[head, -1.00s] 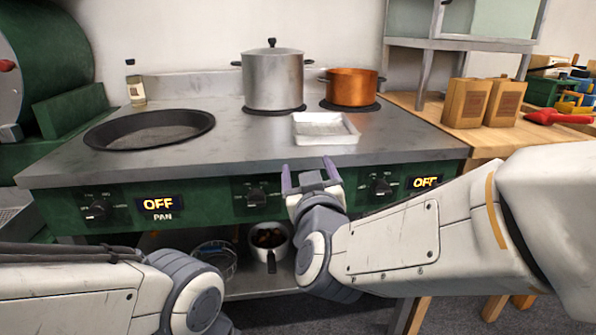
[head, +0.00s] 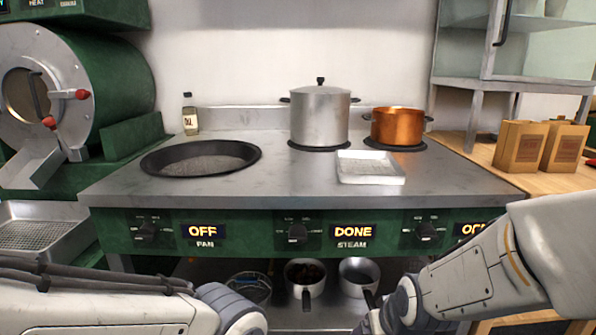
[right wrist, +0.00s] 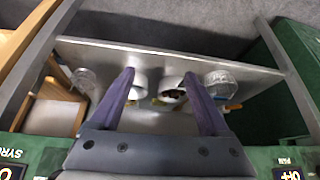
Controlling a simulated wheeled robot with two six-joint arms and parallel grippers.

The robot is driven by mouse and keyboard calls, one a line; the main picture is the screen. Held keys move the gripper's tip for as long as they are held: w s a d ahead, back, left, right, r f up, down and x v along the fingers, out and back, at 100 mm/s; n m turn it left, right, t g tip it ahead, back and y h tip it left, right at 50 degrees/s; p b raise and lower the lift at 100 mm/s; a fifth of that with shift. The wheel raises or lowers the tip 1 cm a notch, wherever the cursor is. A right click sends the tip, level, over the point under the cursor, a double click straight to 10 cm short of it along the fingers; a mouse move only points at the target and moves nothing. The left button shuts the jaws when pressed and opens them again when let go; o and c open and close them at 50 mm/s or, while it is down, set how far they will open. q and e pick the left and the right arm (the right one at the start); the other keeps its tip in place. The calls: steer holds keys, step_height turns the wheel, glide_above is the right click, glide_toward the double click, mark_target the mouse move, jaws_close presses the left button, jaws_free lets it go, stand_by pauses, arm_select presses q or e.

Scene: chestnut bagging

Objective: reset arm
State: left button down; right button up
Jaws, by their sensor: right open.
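My right arm comes in from the lower right in the head view, and its gripper (head: 371,301) is low, in front of the lower shelf below the stove panel. In the right wrist view the two purple fingers of the right gripper (right wrist: 160,76) are wide apart with nothing held between them. They point toward the pots on the lower shelf. My left arm lies along the lower left edge of the head view, and its gripper is out of the picture.
The stove top (head: 300,184) holds a black pan (head: 200,158), a steel pot (head: 319,116), a copper pot (head: 397,127) and a white tray (head: 369,167). White saucepans (head: 305,276) stand on the shelf below. The steam display (head: 352,232) reads DONE.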

steer(key=s+d+f+g, duration=0.3)
steer(key=s, duration=0.3)
steer(key=s+a+r+n+g, duration=0.1)
steer(key=s+a+r+n, duration=0.2)
steer(key=s+a, duration=0.4)
steer(key=s+a+r+n+g, duration=0.2)
steer(key=s+a+r+n, duration=0.1)
steer(key=s+a, duration=0.3)
step_height(320, 180, up, 35)
steer(key=p, duration=3.5)
